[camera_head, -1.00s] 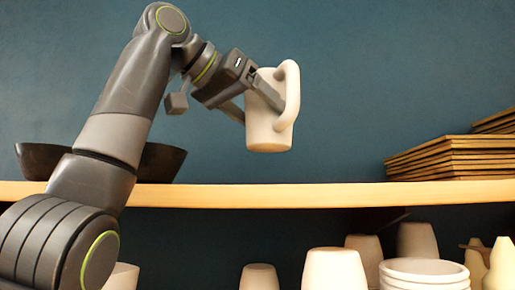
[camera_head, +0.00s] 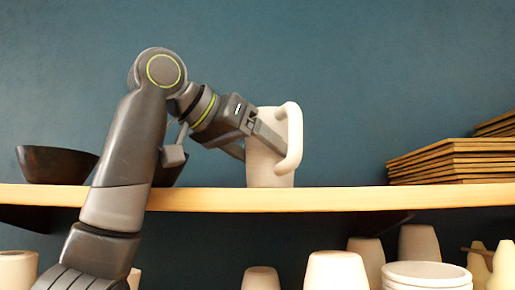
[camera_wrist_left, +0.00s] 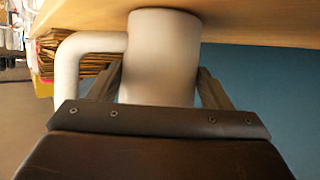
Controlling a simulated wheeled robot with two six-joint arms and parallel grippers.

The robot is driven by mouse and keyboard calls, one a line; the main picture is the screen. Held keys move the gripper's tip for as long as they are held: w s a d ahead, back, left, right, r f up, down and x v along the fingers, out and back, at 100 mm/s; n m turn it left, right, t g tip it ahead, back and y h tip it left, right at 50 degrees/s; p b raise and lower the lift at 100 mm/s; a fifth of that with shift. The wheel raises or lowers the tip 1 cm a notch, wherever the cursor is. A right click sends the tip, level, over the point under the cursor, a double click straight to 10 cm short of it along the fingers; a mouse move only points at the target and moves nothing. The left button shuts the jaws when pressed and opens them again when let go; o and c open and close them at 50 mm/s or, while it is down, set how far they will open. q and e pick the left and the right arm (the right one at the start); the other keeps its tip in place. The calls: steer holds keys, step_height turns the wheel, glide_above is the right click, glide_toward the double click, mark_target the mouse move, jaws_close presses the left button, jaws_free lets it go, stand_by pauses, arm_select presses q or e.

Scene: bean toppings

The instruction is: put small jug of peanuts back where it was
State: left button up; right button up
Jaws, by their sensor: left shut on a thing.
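The small jug (camera_head: 266,170) is white with a large handle on its right side. It stands upright at the wooden shelf (camera_head: 330,199), its base at the level of the shelf top. My left gripper (camera_head: 262,140) is shut on the jug's body, coming from the left. In the left wrist view the jug (camera_wrist_left: 160,60) sits between both fingers (camera_wrist_left: 158,88), with its base against the wooden board (camera_wrist_left: 250,22). The jug's contents are hidden. My right gripper is not in view.
Dark bowls (camera_head: 55,164) stand on the shelf at left, partly behind my arm. Stacked brown boards (camera_head: 455,160) lie at right. The shelf between jug and boards is clear. White cups (camera_head: 335,270) and stacked plates (camera_head: 425,274) show below the shelf.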

arm_select(q)
steer(key=shift+s, duration=0.15)
steer(key=shift+d+f, duration=0.1)
steer(key=shift+f, duration=0.1)
steer(key=o, duration=0.9)
steer(key=shift+o, duration=1.2)
steer(key=shift+r, duration=0.1)
steer(key=shift+r, duration=0.1)
steer(key=b+v, duration=0.3)
steer(key=v, duration=0.2)
steer(key=b+v, duration=0.1)
steer(key=v, duration=0.6)
steer(key=shift+b, duration=0.35)
